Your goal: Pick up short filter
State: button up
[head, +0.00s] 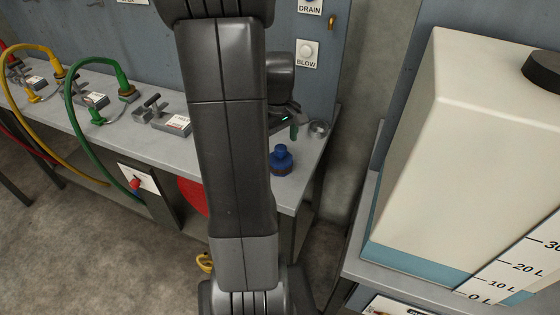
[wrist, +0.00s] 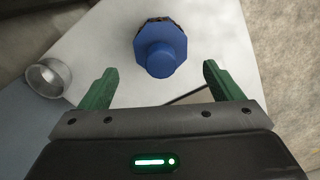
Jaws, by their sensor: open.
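The short filter (head: 281,160) appears to be the squat blue piece with a round knob and a dark reddish-brown lower part. It stands upright on the grey bench near its right end. In the wrist view the filter (wrist: 160,48) shows from above at the top centre, its blue octagonal flange and knob in line with the gap between my fingers. My gripper (wrist: 160,72) is open and empty, with green fingers spread on either side and the filter beyond the tips. In the head view my gripper (head: 293,124) is partly hidden by my arm, above and behind the filter.
A metal ring or cup (head: 319,129) stands near the bench's right corner; it also shows in the wrist view (wrist: 48,78). Green (head: 78,115) and yellow hoses loop at the left. A large white tank (head: 470,140) stands at the right.

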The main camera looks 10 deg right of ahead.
aim_at(280, 159)
jog(key=shift+s+d+f, duration=0.1)
jog(key=shift+s+f, duration=0.05)
jog(key=shift+f, duration=0.9)
jog(key=shift+s+f, duration=0.2)
jog(key=shift+f, duration=0.8)
jog(key=shift+s+d+f, duration=0.1)
jog(key=shift+s+f, duration=0.05)
jog(key=shift+f, duration=0.9)
jog(key=shift+c, duration=0.3)
jog(key=c, duration=1)
